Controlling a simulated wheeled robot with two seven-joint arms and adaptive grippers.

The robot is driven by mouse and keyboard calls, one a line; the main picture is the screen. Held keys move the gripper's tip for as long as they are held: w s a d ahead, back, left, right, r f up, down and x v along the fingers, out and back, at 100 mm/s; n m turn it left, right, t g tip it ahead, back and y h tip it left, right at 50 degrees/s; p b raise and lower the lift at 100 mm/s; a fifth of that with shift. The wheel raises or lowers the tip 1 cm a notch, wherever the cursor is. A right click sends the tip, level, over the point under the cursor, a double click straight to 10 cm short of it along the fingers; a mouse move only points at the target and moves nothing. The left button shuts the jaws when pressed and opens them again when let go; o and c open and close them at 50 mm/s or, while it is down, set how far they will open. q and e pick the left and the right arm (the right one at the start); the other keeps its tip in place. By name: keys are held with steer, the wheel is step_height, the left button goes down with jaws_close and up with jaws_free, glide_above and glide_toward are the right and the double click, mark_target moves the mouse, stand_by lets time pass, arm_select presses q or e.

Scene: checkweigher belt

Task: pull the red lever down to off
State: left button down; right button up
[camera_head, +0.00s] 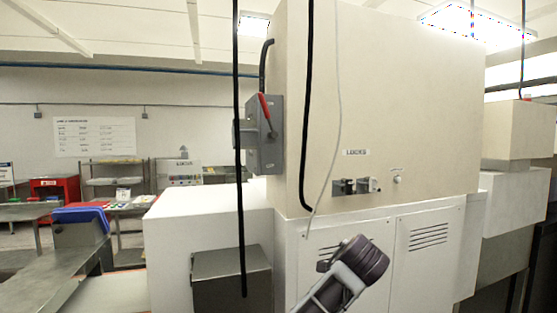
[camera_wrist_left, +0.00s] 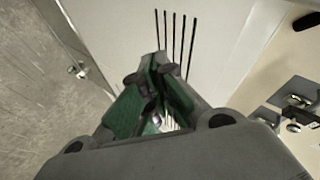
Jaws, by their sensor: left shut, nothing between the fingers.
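The red lever (camera_head: 265,107) is on the side of a grey switch box (camera_head: 266,150), fixed to the left edge of the tall cream cabinet (camera_head: 400,90). Its red handle points up, leaning slightly left. In the left wrist view, my left gripper (camera_wrist_left: 158,95) has its green-padded fingers together with nothing held, in front of a white panel with dark vent slots. In the head view, an arm of mine with a dark wrist rises from the bottom edge in front of the lower cabinet doors, below and right of the lever; its fingertips are hidden. The lever is not in the wrist view.
Black cables (camera_head: 240,180) hang in front of the cabinet, one left of the switch box. A white housing (camera_head: 205,240) and a grey metal box (camera_head: 232,275) stand below the lever. Small latches (camera_head: 356,186) project from the cabinet front. A blue bin (camera_head: 80,214) is at left.

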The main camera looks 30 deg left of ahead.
mark_target(267, 114)
arm_select(q)
steer(key=w+a+r+t+y, duration=0.1)
steer(key=a+r+y, duration=0.1)
steer(key=r, duration=1.1)
steer(key=w+a+r+t+y, duration=0.1)
steer(key=a+r+y, duration=0.1)
steer(key=r, duration=1)
steer(key=s+a+r+n+y, duration=0.1)
steer(key=s+r, duration=0.2)
steer(key=r, duration=0.4)
steer(key=s+a+r+n+y, duration=0.1)
steer(key=s+a+r+y, duration=0.1)
steer(key=r, duration=0.6)
steer(key=s+a+r+n+g+y, duration=0.1)
steer(key=s+r, duration=0.3)
steer(key=r, duration=0.4)
steer(key=shift+s+a+n+y, duration=0.2)
steer(key=shift+a+n+y, duration=0.15)
steer(key=shift+n+y, duration=0.2)
steer(key=shift+w+a, duration=0.1)
steer(key=shift+a, duration=0.05)
